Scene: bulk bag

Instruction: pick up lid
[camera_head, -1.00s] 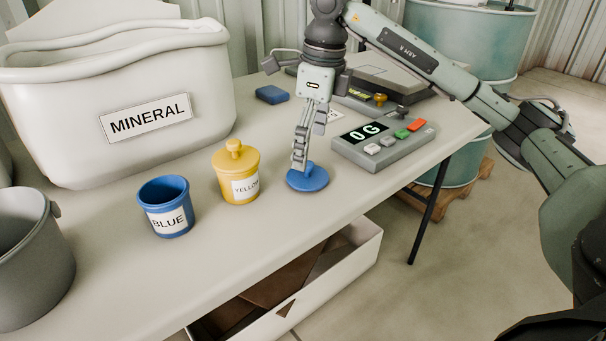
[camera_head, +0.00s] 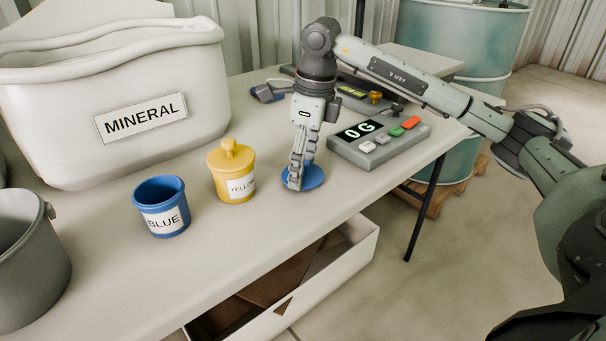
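The blue lid (camera_head: 316,178) lies flat on the table, to the right of the yellow jar. My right gripper (camera_head: 293,184) comes down over the lid, its fingertips at the lid's left and middle part. The fingers hide the lid's knob, and I cannot tell whether they are closed on it. The open blue jar (camera_head: 163,207), labelled BLUE, stands without a lid at the front left. The yellow jar (camera_head: 232,171) has its yellow knobbed lid on. My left gripper is not in view.
A large white MINERAL bag (camera_head: 120,75) stands at the back left. A grey bucket (camera_head: 30,260) is at the left edge. A scale (camera_head: 378,143) reading 0G sits right of the lid. A small blue item (camera_head: 266,94) lies behind. An open box (camera_head: 350,262) is below the table edge.

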